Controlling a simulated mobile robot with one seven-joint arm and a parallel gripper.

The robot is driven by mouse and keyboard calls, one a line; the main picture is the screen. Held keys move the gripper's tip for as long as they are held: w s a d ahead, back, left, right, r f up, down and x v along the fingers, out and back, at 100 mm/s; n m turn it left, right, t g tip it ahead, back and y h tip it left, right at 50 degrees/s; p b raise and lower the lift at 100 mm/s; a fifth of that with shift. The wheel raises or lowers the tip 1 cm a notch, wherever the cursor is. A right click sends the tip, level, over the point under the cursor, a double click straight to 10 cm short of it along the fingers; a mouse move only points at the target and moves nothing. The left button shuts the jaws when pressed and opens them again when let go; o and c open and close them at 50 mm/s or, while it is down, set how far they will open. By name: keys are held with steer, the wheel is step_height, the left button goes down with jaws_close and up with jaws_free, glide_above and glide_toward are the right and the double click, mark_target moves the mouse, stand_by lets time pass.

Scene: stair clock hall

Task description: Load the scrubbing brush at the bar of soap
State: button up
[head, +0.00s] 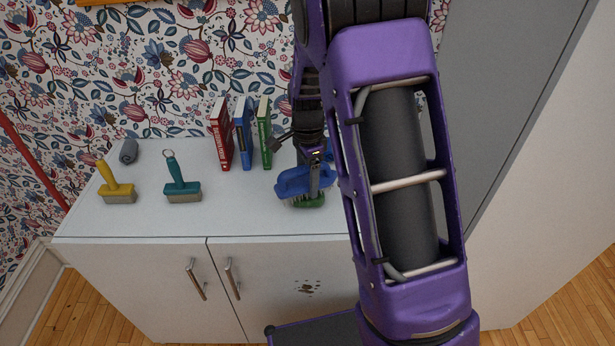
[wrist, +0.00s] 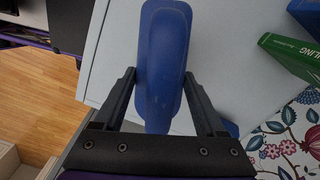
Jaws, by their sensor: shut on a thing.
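The scrubbing brush has a blue back (head: 303,180) and is held bristles down over the cabinet top in the head view. My gripper (head: 313,190) is shut on it; in the wrist view its fingers (wrist: 160,90) stand on either side of the blue brush (wrist: 163,50). A green piece (head: 310,201) shows directly under the brush, at the bristles. It looks like the bar of soap, but the brush and gripper hide most of it, and I cannot tell surely whether they touch. The wrist view hides the bristles and what is below.
Red, blue and green books (head: 242,135) stand behind, left of my gripper. A teal brush (head: 183,188), a yellow brush (head: 117,187) and a grey roll (head: 129,151) are at the left of the cabinet top (head: 235,205). A blue thing (wrist: 230,128) is partly hidden by my finger.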

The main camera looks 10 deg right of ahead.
steer(key=shift+f, duration=0.55)
stand_by(1.9)
steer(key=shift+r+p, duration=2.7)
steer(key=shift+r, duration=0.9)
steer(key=shift+f, duration=0.15)
steer(key=n, duration=0.1)
steer(key=s+f+n, duration=0.1)
steer(key=n, duration=0.1)
steer(key=shift+s+d, duration=0.1)
steer(key=n, duration=0.1)
steer(key=s+n, duration=0.1)
steer(key=n, duration=0.1)
steer(key=f+n, duration=0.1)
steer(key=shift+s+n, duration=0.3)
steer(key=shift+s, duration=0.05)
steer(key=s+n, duration=0.1)
steer(key=n, duration=0.1)
steer(key=s+f+n, duration=0.1)
steer(key=n, duration=0.2)
steer(key=s+f+n, duration=0.1)
steer(key=n, duration=0.2)
